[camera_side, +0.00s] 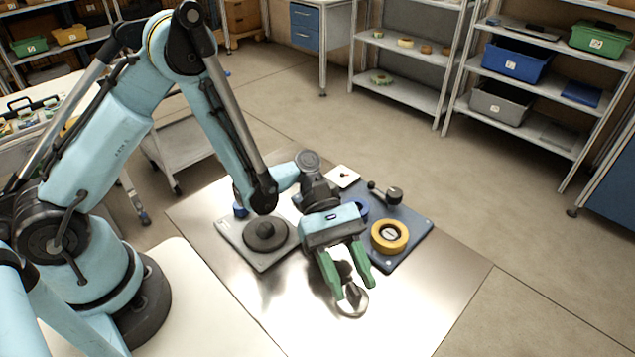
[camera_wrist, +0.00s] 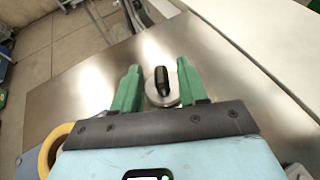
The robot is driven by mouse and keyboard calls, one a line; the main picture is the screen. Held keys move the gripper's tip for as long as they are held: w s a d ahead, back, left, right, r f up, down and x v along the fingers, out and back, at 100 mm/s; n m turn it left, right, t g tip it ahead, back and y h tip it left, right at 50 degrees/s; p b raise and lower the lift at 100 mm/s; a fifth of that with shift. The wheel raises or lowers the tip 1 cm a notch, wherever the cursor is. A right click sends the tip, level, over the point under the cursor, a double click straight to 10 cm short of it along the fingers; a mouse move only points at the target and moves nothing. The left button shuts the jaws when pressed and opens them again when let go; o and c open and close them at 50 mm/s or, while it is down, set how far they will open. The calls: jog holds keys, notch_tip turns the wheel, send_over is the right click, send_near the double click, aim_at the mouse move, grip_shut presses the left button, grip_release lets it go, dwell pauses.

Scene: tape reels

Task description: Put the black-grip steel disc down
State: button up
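The black-grip steel disc (camera_wrist: 154,99) shows in the wrist view as a round, shiny disc with a black upright grip. In the side view the steel disc (camera_side: 352,309) is at the tips of my green fingers, over the bare steel table (camera_side: 410,310). It appears to lie flat on the table. My gripper (camera_side: 354,289) points down with its fingers spread, one on each side of the disc. In the wrist view my gripper (camera_wrist: 158,68) shows clear gaps between both fingers and the black grip. The fingers partly cover the disc in the side view.
A grey plate (camera_side: 228,233) with a dark round piece (camera_side: 265,234) stands left of my gripper. A blue plate (camera_side: 420,224) behind holds a yellow ring (camera_side: 378,244) and a dark knobbed piece (camera_side: 393,195). A white square (camera_side: 335,182) lies farther back. The table's front right is clear.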

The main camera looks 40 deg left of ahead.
jog(key=shift+a, duration=0.1)
jog(key=v, duration=0.6)
jog(key=shift+w+a+r, duration=0.1)
jog(key=shift+a+r, duration=0.05)
jog(key=shift+a, duration=0.15)
jog(key=shift+w+a+r+t, duration=0.25)
jog(key=shift+a+r+t, duration=0.05)
jog(key=shift+r, duration=0.1)
jog(key=s+a+r+m+t+y, duration=0.1)
jog(key=a+r+m+t+y, duration=0.3)
jog(key=a+m+t+y, duration=0.2)
jog(key=s+a+r+m+t+y, duration=0.1)
jog(key=a+r+m+t+y, duration=0.4)
jog(key=a, duration=0.5)
jog(key=shift+r+m+t+y, duration=0.15)
jog(key=shift+m+t+y, duration=0.35)
jog(key=shift+m+y, duration=0.5)
